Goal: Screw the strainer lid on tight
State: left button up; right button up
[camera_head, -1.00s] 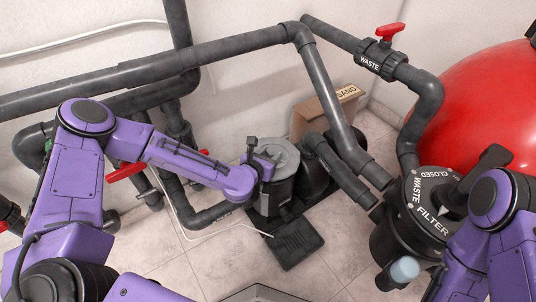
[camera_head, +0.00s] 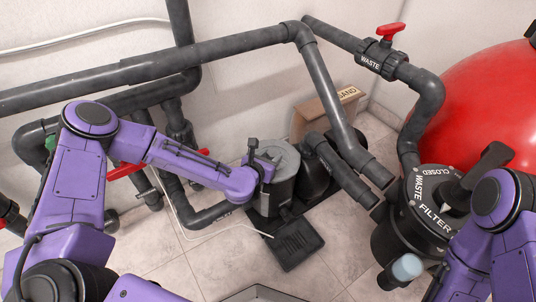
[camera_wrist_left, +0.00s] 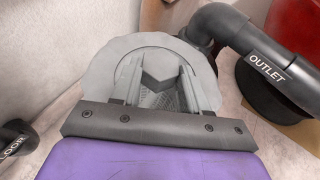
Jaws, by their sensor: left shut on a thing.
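The grey round strainer lid (camera_head: 284,156) sits on top of the dark pump housing (camera_head: 276,195) on the floor. It fills the middle of the left wrist view (camera_wrist_left: 140,58), with a raised part at its centre. My left gripper (camera_wrist_left: 150,90) is shut on that raised part, one finger on each side. In the head view the left gripper (camera_head: 268,163) reaches the lid from the left, and its fingertips are hard to make out. The lid's threads and the seat under it are hidden. My right arm is at the right edge; its gripper is not seen.
Grey pipes (camera_head: 333,90) run behind and right of the pump. A multiport valve (camera_head: 430,205) stands at right before a red tank (camera_head: 480,100). A cardboard box (camera_head: 325,112) is behind. In the wrist view an OUTLET pipe (camera_wrist_left: 250,50) passes close to the lid.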

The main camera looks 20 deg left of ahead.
pick_arm(q)
jog(key=shift+f+b, duration=0.35)
jog(key=shift+f, duration=0.35)
pick_arm(e)
jog(key=shift+s+f, duration=0.3)
jog(key=shift+f, duration=0.5)
pick_arm(q)
jog(key=o, duration=1.3)
pick_arm(e)
jog(key=shift+r, duration=0.1)
pick_arm(q)
jog(key=p+v, duration=0.2)
jog(key=v, duration=0.3)
jog(key=shift+s+r, duration=0.1)
jog(key=shift+s, duration=0.1)
jog(key=shift+s+r, duration=0.15)
jog(key=shift+s, duration=0.1)
pick_arm(e)
jog(key=shift+s+d+r, duration=0.1)
jog(key=shift+r, duration=0.75)
pick_arm(q)
jog(key=shift+p, duration=0.3)
